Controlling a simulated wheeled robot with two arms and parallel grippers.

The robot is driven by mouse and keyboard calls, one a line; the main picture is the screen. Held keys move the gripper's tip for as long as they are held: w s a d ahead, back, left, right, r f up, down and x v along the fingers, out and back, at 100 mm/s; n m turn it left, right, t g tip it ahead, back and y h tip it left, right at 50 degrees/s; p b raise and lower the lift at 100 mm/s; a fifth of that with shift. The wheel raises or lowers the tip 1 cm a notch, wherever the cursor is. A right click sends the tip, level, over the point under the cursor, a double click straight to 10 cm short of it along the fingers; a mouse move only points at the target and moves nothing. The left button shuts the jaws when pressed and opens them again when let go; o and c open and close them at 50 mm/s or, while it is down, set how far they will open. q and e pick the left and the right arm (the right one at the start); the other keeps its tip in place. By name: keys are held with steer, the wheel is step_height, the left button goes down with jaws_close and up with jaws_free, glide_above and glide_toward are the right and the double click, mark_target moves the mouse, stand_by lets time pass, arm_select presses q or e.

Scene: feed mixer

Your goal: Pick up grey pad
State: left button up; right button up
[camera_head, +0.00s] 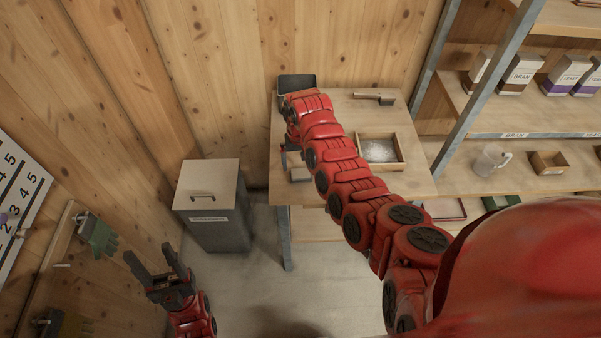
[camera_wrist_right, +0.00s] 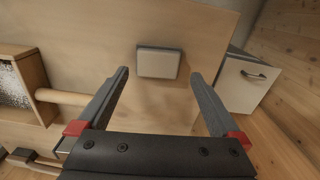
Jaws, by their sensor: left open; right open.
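The grey pad (camera_wrist_right: 158,63) is a small flat block with a pale top and a darker edge. It lies on the wooden table and shows between and just beyond my right fingertips in the right wrist view. In the head view the pad (camera_head: 299,173) shows near the table's left edge, partly behind my right arm. My right gripper (camera_wrist_right: 160,76) is open and empty above the table, apart from the pad. In the head view it is mostly hidden by its arm. My left gripper (camera_head: 158,264) is open and empty at the lower left, away from the table.
A wooden box of white powder (camera_head: 400,164) and a brush (camera_head: 374,97) are on the table (camera_head: 413,180). A dark container (camera_head: 296,82) stands at its back left corner. A lidded grey bin (camera_head: 211,202) stands left of the table. Shelves are at right.

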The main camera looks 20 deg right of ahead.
mark_target(301, 173)
steer(key=shift+s+d+f+p, duration=0.1)
steer(key=shift+f+p, duration=0.15)
steer(key=shift+f, duration=0.15)
steer(key=shift+s+d+f+p, duration=0.1)
steer(key=shift+f+p, duration=0.1)
steer(key=shift+f, duration=0.15)
steer(key=shift+w+f, duration=0.1)
steer(key=shift+f, duration=1.1)
steer(key=shift+c, duration=0.2)
steer(key=c, duration=1)
steer(key=shift+c, duration=0.2)
steer(key=shift+r, duration=0.1)
